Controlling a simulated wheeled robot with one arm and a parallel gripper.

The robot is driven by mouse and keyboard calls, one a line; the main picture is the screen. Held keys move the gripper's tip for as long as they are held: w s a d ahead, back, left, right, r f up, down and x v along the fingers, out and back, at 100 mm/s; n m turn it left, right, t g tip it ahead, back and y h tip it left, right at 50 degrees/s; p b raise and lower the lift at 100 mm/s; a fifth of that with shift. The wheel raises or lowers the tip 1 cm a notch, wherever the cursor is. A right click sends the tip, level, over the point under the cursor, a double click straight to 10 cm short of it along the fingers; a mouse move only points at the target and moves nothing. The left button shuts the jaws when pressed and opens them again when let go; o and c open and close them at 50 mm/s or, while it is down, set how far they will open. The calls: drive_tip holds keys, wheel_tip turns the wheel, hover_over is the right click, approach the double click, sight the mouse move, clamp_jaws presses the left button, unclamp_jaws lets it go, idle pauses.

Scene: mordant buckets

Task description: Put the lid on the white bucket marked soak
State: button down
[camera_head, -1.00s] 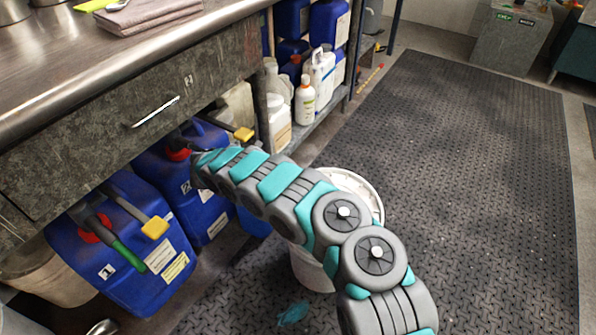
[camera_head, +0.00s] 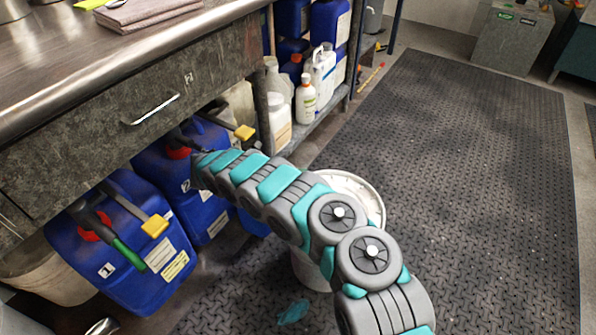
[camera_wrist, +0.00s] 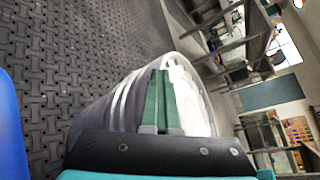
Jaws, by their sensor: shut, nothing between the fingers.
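The white bucket (camera_head: 311,271) stands on the dark floor mat, partly hidden behind my arm in the head view. Its pale round top (camera_head: 352,187) shows past the arm. In the wrist view the bucket (camera_wrist: 118,108) fills the middle, appearing tilted, with its whitish top (camera_wrist: 190,92) facing right. My gripper (camera_wrist: 161,75) has its green fingers together and empty, in front of the bucket's rim; I cannot tell whether they touch it. I cannot make out a soak marking, nor whether the pale top is a lid or the open inside.
Blue canisters (camera_head: 125,246) stand under the steel counter (camera_head: 80,55) at left. White bottles (camera_head: 306,100) stand on the low shelf behind. A pale bin (camera_head: 55,272) is at lower left. The mat (camera_head: 470,170) is clear to the right.

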drive_tip(key=c, duration=1.6)
unclamp_jaws()
drive_tip(key=c, duration=1.1)
unclamp_jaws()
drive_tip(key=shift+b+v, duration=0.5)
drive_tip(key=shift+v, duration=3.4)
